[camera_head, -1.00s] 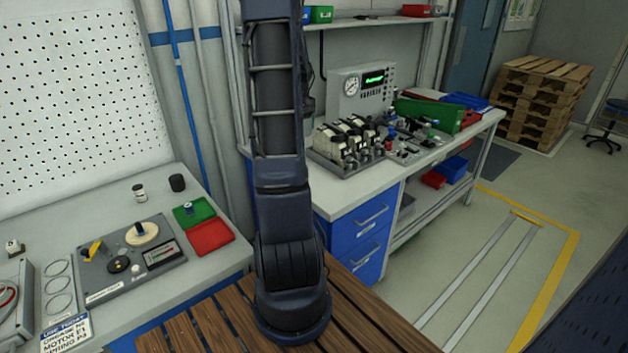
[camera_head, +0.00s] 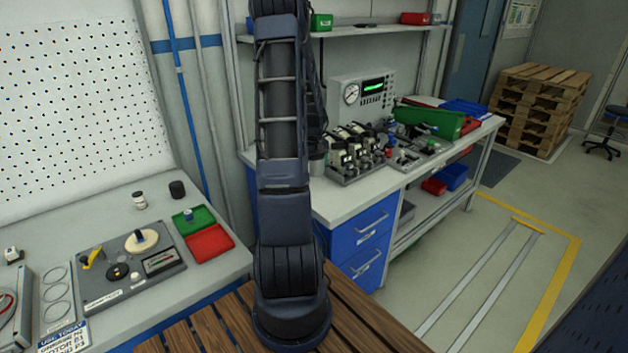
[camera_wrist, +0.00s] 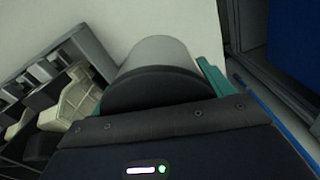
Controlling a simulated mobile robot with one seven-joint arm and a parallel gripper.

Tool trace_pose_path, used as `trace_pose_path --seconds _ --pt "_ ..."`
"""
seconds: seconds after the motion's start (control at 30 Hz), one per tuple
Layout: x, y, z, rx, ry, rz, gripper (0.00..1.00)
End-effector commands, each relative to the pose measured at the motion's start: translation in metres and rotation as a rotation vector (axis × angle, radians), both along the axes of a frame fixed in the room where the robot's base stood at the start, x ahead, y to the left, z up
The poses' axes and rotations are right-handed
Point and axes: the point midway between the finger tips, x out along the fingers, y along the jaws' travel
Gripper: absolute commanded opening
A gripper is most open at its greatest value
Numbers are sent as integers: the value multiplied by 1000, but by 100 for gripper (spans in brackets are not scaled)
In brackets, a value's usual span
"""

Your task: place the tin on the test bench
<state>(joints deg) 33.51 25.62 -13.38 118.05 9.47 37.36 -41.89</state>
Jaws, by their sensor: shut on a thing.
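The tin (camera_wrist: 160,58) is a pale grey cylinder with a dark end, close up in the wrist view. My gripper (camera_wrist: 160,86) is shut on it, with a teal fingertip on either side. The test bench (camera_head: 345,202) has a pale top, blue drawers and a gauge panel; it stands right of my arm in the head view. Its pale top (camera_wrist: 105,18) also shows beyond the tin in the wrist view. In the head view my arm hides most of the gripper area; I cannot tell whether the tin touches the bench.
A fixture with several pale-and-dark units (camera_head: 355,155) stands on the bench and shows at the left in the wrist view (camera_wrist: 68,100). Behind is the gauge panel (camera_head: 362,100). The bench top's front left corner is clear. A slatted wooden surface (camera_head: 375,318) lies in front.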

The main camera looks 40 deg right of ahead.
Motion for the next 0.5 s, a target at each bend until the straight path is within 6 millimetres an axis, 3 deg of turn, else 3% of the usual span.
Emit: trace_pose_path --seconds 0.1,0.37,0.5 --pt "0 0 -16 1 1 -1 40" --pt "0 0 -30 0 0 -1 40" --pt "0 0 -46 1 1 -1 40"
